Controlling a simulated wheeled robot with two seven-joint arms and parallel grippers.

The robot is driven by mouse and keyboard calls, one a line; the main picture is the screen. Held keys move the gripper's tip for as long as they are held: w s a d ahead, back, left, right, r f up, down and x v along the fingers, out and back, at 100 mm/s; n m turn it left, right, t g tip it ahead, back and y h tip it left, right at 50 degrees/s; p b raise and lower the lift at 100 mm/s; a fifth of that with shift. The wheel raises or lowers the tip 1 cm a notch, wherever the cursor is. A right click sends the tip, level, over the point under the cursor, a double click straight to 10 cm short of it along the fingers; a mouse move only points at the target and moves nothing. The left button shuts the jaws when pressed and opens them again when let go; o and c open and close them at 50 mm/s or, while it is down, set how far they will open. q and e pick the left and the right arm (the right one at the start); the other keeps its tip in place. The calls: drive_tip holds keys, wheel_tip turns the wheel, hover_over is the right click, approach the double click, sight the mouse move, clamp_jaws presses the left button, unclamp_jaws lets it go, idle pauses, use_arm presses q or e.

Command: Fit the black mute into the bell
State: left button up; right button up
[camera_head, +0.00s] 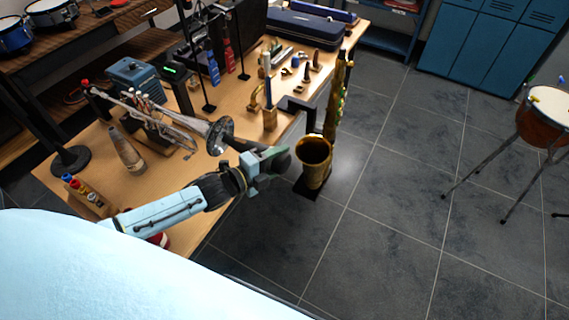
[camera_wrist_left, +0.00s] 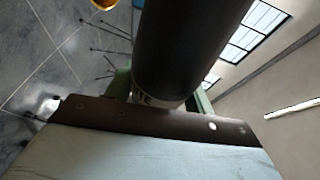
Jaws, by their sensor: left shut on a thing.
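My left gripper (camera_head: 266,162) is shut on a black mute (camera_head: 283,159), held off the table's right side. In the left wrist view the mute is a large dark cylinder (camera_wrist_left: 190,45) between green fingers, its far end out of frame. A silver trumpet (camera_head: 180,120) lies on a stand on the table, its round bell (camera_head: 221,135) just up and left of the gripper. A gold saxophone stands upright beside the table, its wide open bell (camera_head: 314,152) just right of the mute. The mute appears outside both bells; depth is hard to tell. My right gripper is not in view.
The wooden table (camera_head: 98,160) holds a grey-brown cone (camera_head: 127,153), bottles (camera_head: 90,192), several small mouthpiece-like pieces, a blue box (camera_head: 134,75) and a dark case (camera_head: 303,27). A drum on legs (camera_head: 548,115) stands at right. The tiled floor between is clear.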

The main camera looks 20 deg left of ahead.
sight(232, 145)
use_arm(q)
drive_tip(key=shift+w+a+b, duration=0.2)
drive_tip(key=shift+a+b, duration=0.55)
drive_tip(key=shift+a, duration=2)
drive_tip(key=shift+a+r+b, duration=0.2)
drive_tip(key=shift+a+b, duration=0.1)
drive_tip(key=shift+a, duration=0.7)
drive_tip(key=shift+a+r+b, duration=0.2)
drive_tip(key=shift+a+b, duration=0.05)
drive_tip(key=shift+a, duration=0.7)
drive_tip(key=shift+w+a+f, duration=0.25)
drive_tip(key=shift+a, duration=0.3)
drive_tip(key=shift+w+a+f, duration=0.25)
drive_tip(key=shift+a, duration=0.3)
drive_tip(key=shift+c, duration=0.9)
drive_tip(key=shift+a, duration=0.15)
drive_tip(key=shift+s+r+b, duration=0.2)
drive_tip(key=shift+b, duration=0.1)
drive_tip(key=shift+a+f, duration=0.1)
drive_tip(key=shift+a, duration=0.25)
